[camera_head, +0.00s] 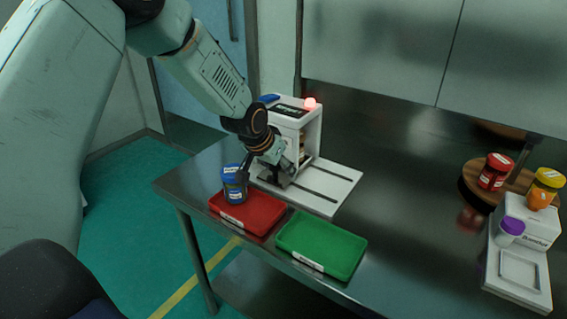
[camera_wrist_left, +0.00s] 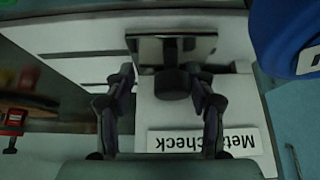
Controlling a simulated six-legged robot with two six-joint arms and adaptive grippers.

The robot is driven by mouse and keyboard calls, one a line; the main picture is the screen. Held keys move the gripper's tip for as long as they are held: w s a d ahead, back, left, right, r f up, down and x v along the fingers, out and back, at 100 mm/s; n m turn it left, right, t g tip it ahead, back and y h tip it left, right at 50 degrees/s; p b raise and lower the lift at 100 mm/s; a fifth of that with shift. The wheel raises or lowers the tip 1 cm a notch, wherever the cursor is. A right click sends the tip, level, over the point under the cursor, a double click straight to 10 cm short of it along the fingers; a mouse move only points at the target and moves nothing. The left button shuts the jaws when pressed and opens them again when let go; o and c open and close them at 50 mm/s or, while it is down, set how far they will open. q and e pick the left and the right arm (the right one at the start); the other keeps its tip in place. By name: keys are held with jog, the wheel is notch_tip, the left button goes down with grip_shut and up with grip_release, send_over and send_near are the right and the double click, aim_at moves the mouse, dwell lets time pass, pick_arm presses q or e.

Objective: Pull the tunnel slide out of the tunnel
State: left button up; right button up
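The white tunnel machine (camera_head: 313,130) stands on the metal table, with a red glowing lamp on top. A white base with dark grooves (camera_head: 338,187) extends in front of it. My left gripper (camera_head: 284,177) is at its front, covering much of the opening. In the left wrist view, a dark round knob (camera_wrist_left: 172,84) on a shiny plate (camera_wrist_left: 148,48) lies between the spread fingers of the left gripper (camera_wrist_left: 163,88). A gap shows beside the knob, so the gripper looks open around it. I cannot tell how far the slide is inside. My right gripper is out of view.
A blue jar (camera_head: 234,187) stands at the red tray (camera_head: 262,214), close left of my gripper. A green tray (camera_head: 335,250) lies to its right. A white scale (camera_head: 520,265) and several jars are at far right. The table between is clear.

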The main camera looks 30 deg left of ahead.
pick_arm(q)
jog(key=shift+s+d+p, duration=0.2)
jog(key=shift+d+p, duration=0.3)
jog(key=shift+d, duration=1.3)
jog(key=shift+d+r+p, duration=0.1)
jog(key=shift+d+p, duration=0.35)
jog(key=shift+p, duration=0.45)
jog(key=shift+s+d+p, duration=0.1)
jog(key=shift+d+p, duration=0.8)
jog(key=shift+p, duration=0.6)
jog(key=shift+s+d+p, duration=0.2)
jog(key=shift+d+p, duration=0.4)
jog(key=shift+d, duration=2.1)
jog(key=o, duration=1)
